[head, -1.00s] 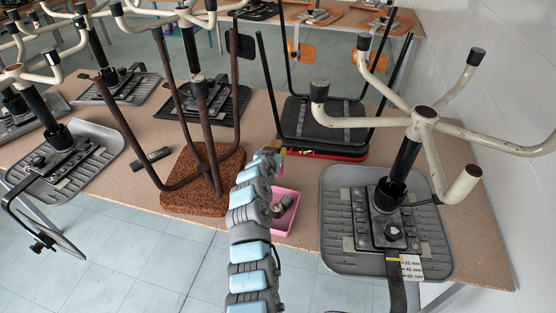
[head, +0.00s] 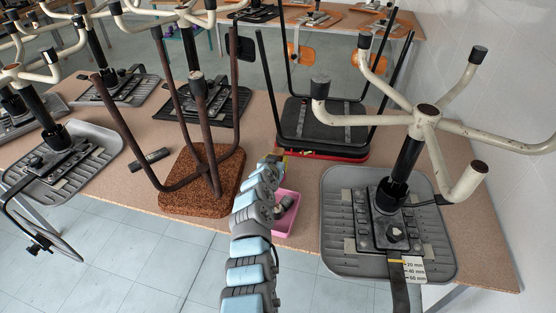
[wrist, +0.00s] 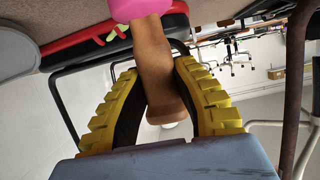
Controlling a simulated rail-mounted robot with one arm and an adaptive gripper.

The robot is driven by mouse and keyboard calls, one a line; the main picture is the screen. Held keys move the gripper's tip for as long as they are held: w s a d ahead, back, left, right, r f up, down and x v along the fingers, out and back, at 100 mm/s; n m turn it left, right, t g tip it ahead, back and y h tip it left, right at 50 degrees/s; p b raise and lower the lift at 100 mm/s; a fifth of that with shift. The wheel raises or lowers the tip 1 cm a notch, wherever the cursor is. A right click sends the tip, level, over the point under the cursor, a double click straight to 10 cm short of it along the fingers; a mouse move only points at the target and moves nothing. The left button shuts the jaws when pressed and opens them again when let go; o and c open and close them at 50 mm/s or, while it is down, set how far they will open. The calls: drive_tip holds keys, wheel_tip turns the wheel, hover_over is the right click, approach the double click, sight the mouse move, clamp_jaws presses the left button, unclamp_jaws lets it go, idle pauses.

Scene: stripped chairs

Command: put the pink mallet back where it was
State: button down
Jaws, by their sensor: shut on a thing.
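The pink mallet shows in the wrist view, with part of its pink head (wrist: 138,9) at the top edge and its brown handle (wrist: 155,70) running down between the fingers. My gripper (wrist: 158,78), with yellow ribbed fingers, is shut on the handle. In the head view my own arm hides most of the gripper and the mallet. A small yellow patch of the gripper (head: 281,158) shows beyond the arm, near the black chair seat. I cannot see whether the mallet's head touches anything.
A pink tray (head: 292,228) is on the brown table (head: 300,243), right of my arm. An upturned chair with a brown speckled seat (head: 195,182) is to the left. A grey-seated one (head: 338,240) is to the right. A black seat (head: 322,125) on something red (head: 325,155) is behind.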

drive_tip(key=shift+f, duration=0.15)
drive_tip(key=c, duration=1)
unclamp_jaws()
drive_tip(key=shift+o, duration=0.2)
drive_tip(key=shift+s+a+r+p, duration=0.1)
drive_tip(key=shift+s+r+p, duration=0.3)
drive_tip(key=shift+r, duration=0.15)
drive_tip(key=p+v, duration=0.2)
drive_tip(key=v, duration=0.9)
